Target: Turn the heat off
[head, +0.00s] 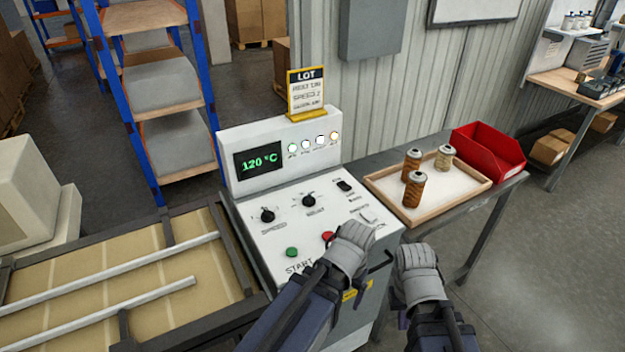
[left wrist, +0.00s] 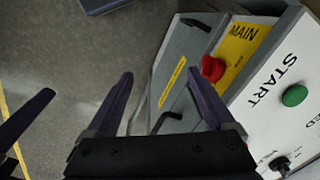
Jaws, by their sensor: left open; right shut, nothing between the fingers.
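The control panel (head: 245,240) has a display (head: 259,162) reading 120 °C in green. Lamps above the sloped face include a green one at the left and an orange one at the right. Small labels are hard to read. My left gripper (head: 358,236) is over the panel's front right, hiding part of it; its fingers are apart and empty in the left wrist view (left wrist: 162,80). My right gripper (head: 416,256) is shut and empty, right of the panel.
A red MAIN switch (left wrist: 213,68) on a yellow plate is on the panel's front. A tray (head: 390,196) with three cartridges (head: 413,190) and a red bin (head: 488,148) stand right. A LOT card (head: 306,92) tops the panel. A conveyor (head: 215,297) lies left.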

